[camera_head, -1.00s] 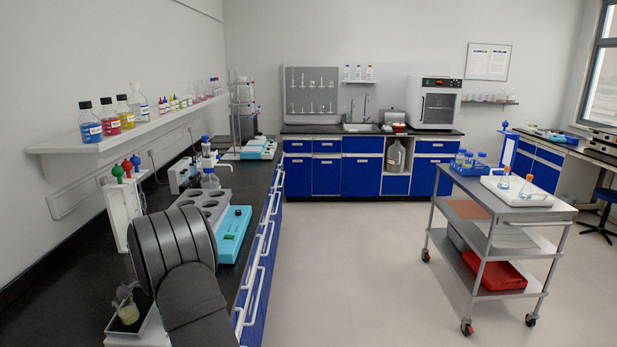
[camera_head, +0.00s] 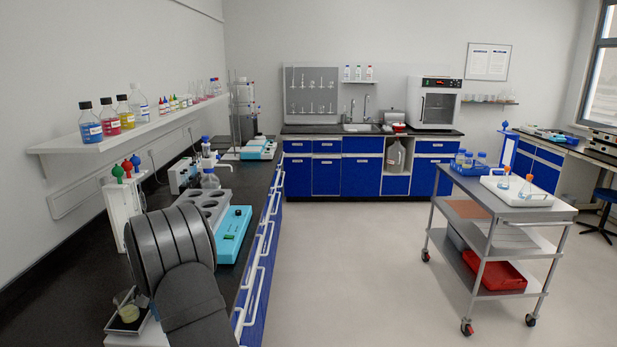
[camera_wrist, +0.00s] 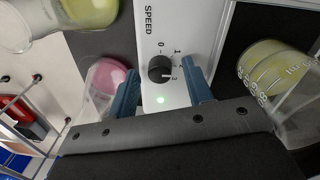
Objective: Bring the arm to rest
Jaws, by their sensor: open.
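My gripper (camera_wrist: 161,90) shows in the wrist view with its two blue fingers apart and nothing held between them. A black speed knob (camera_wrist: 160,69) on a white panel (camera_wrist: 157,30) appears between and just beyond the fingertips. I cannot tell whether a finger touches it. A green light glows on the panel below the knob. In the head view my arm (camera_head: 175,255) reaches over the left bench at the lower left. It hides my gripper there.
In the wrist view, vessels with yellow liquid (camera_wrist: 272,68) and pink liquid (camera_wrist: 107,78) lie close on either side. In the head view, a pipette stand (camera_head: 120,208), a grey holed rack (camera_head: 205,205) and a turquoise device (camera_head: 233,235) stand near my arm.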

